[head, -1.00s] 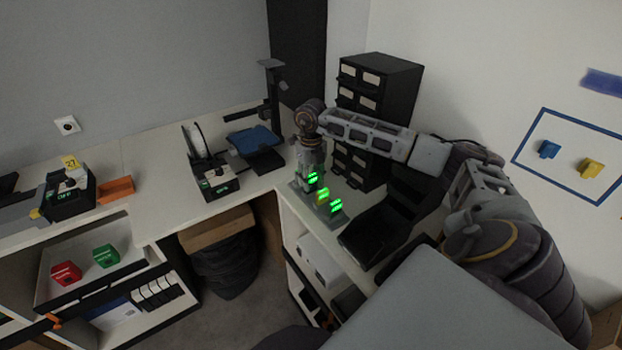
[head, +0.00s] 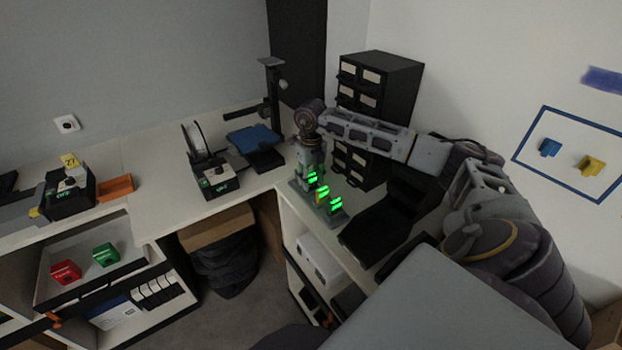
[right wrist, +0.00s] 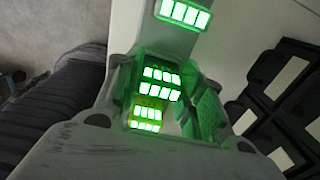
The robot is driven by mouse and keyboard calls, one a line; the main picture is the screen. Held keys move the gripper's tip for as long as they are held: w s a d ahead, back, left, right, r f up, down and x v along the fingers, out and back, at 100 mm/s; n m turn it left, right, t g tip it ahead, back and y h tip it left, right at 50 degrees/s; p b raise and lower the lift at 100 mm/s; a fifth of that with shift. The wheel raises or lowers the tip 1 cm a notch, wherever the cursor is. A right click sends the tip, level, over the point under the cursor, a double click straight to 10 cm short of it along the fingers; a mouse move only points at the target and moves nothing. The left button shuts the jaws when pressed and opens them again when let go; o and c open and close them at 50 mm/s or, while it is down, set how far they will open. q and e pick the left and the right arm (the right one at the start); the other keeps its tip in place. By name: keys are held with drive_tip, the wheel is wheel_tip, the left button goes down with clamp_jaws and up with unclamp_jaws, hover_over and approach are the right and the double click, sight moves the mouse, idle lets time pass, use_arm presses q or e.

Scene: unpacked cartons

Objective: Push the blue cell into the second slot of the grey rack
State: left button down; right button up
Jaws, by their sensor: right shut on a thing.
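The grey rack (head: 330,214) stands on the right-hand counter, with several green-lit bars stepping down its front. My right gripper (head: 312,166) points down over its far end. In the right wrist view, the fingers (right wrist: 155,95) are close around a lit cell-like body, and the rack's green bars (right wrist: 185,12) show beyond. The gripper is shut on this cell. Its blue colour cannot be made out under the green glow, and its seating depth is hidden. A yellowish patch (head: 319,197) shows by the rack's middle bar. My left gripper is not in view.
A black open bin (head: 385,228) stands right of the rack, and a black drawer cabinet (head: 378,95) behind it. A blue-topped stand (head: 254,140) is to the left. The counter (head: 240,190) between is partly clear. Red (head: 66,271) and green (head: 104,255) blocks lie in a lower tray.

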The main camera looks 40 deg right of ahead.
sight(311, 175)
drive_tip(key=shift+f+b, duration=0.35)
drive_tip(key=shift+f, duration=0.2)
idle(0.8)
drive_tip(key=o, duration=1.4)
drive_tip(key=shift+c, duration=0.2)
drive_tip(key=shift+r, duration=6.05)
